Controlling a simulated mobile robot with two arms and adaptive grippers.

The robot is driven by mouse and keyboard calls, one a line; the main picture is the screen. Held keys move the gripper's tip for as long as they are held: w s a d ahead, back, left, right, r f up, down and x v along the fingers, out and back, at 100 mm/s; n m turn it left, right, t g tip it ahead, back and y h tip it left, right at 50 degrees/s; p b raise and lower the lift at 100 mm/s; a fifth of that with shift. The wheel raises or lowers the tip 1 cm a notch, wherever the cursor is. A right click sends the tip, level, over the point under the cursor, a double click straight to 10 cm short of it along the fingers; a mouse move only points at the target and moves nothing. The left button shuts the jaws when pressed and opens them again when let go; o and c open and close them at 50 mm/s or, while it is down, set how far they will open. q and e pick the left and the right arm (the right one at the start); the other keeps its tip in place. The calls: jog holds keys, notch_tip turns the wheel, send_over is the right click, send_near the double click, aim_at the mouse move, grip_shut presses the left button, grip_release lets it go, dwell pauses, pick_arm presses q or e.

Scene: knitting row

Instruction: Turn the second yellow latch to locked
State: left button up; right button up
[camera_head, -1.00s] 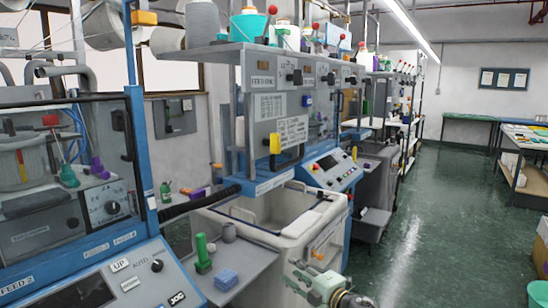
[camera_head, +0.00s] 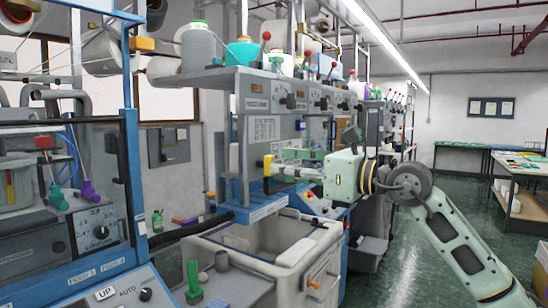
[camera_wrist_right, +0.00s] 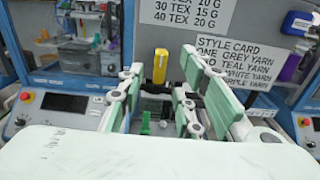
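A yellow latch (camera_head: 268,166) sits on the front of the second machine, beside a posted card. It stands upright in the right wrist view (camera_wrist_right: 160,66), above a dark bar. My right gripper (camera_head: 282,160) reaches in from the right, with its fingertips close to the latch. In the wrist view the fingers (camera_wrist_right: 163,86) are spread apart, with the latch showing between and beyond them. Nothing is held, and I cannot tell whether a finger touches the latch. My left gripper is out of view.
A cream bin (camera_head: 318,258) stands below the right gripper. Cones stand on the ledge (camera_head: 215,78) above. The green floor (camera_head: 395,265) at right is open.

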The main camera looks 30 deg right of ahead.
aim_at(264, 165)
jog(key=p+x, duration=0.1)
jog(key=x, duration=0.2)
jog(key=shift+w+a+p, duration=0.2)
jog(key=shift+w+p, duration=0.1)
jog(key=shift+w, duration=0.05)
jog(key=shift+c, duration=0.5)
grip_shut()
